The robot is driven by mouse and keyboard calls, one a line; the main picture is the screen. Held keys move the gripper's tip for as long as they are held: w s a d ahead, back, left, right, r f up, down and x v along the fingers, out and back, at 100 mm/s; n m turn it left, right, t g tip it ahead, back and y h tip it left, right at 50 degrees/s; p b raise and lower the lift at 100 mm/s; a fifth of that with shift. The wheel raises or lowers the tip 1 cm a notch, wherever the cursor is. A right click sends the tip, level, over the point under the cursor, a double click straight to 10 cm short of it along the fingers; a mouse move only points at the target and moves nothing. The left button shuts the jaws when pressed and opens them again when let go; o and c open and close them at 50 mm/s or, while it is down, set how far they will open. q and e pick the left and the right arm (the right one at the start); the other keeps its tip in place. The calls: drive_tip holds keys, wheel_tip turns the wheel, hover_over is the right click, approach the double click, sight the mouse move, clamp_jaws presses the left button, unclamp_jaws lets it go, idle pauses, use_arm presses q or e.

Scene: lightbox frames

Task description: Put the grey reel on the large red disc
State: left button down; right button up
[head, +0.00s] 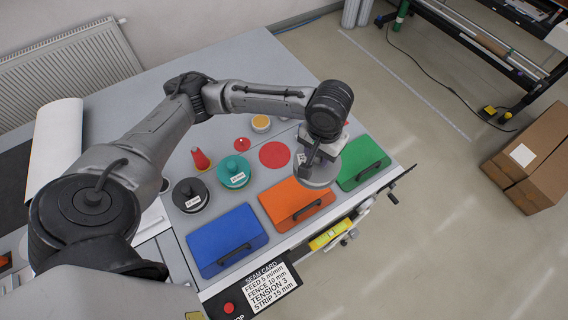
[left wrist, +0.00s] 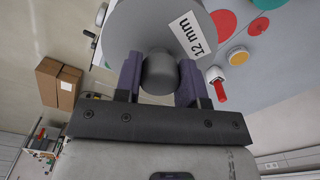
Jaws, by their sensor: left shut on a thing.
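My left gripper (head: 315,156) is shut on the knob of the grey reel (head: 318,177), pointing down. In the left wrist view the grey reel (left wrist: 150,25) shows a "12 mm" label, with its knob (left wrist: 160,76) between the two fingers. The reel is held over the right part of the table, around the back of the orange lid. The large red disc (head: 274,155) lies flat and bare to the left of the reel. It also shows in the left wrist view (left wrist: 222,22), beside the reel. My right gripper is in neither view.
Left of the disc are a teal reel (head: 234,174), a dark reel (head: 190,195), a red cone (head: 201,160) and a small red disc (head: 242,144). A yellow-topped round thing (head: 261,123) stands behind. Blue (head: 227,239), orange (head: 296,203) and green (head: 362,162) handled panels line the front.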

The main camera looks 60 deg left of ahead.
use_arm(q)
drive_tip(key=a+f+b, duration=0.1)
drive_tip(key=f, duration=0.1)
drive_tip(key=a+f+n+b, duration=0.1)
drive_tip(key=a+f, duration=0.1)
drive_tip(key=f, duration=0.1)
drive_tip(key=w+a+f+n+b, duration=0.1)
drive_tip(key=f, duration=0.2)
drive_tip(key=shift+a, duration=0.4)
drive_tip(key=shift+s+a+f+n+b, duration=0.1)
drive_tip(key=shift+a+f+n+b, duration=0.45)
drive_tip(key=shift+a+f, duration=2.35)
drive_tip(key=shift+w+a+f+n+b, duration=0.1)
drive_tip(key=shift+a+f+n+b, duration=0.45)
drive_tip(key=shift+a+f, duration=2.35)
drive_tip(key=shift+s+a+f+n+b, duration=0.15)
drive_tip(key=shift+a+f+b, duration=0.7)
drive_tip(key=shift+a+f, duration=2.05)
drive_tip(key=shift+a+r, duration=0.3)
drive_tip(key=shift+r, duration=0.05)
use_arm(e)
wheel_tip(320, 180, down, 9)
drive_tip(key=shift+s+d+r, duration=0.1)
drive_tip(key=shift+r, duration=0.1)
use_arm(q)
drive_tip(key=c, duration=0.7)
unclamp_jaws()
drive_tip(key=shift+f, duration=0.15)
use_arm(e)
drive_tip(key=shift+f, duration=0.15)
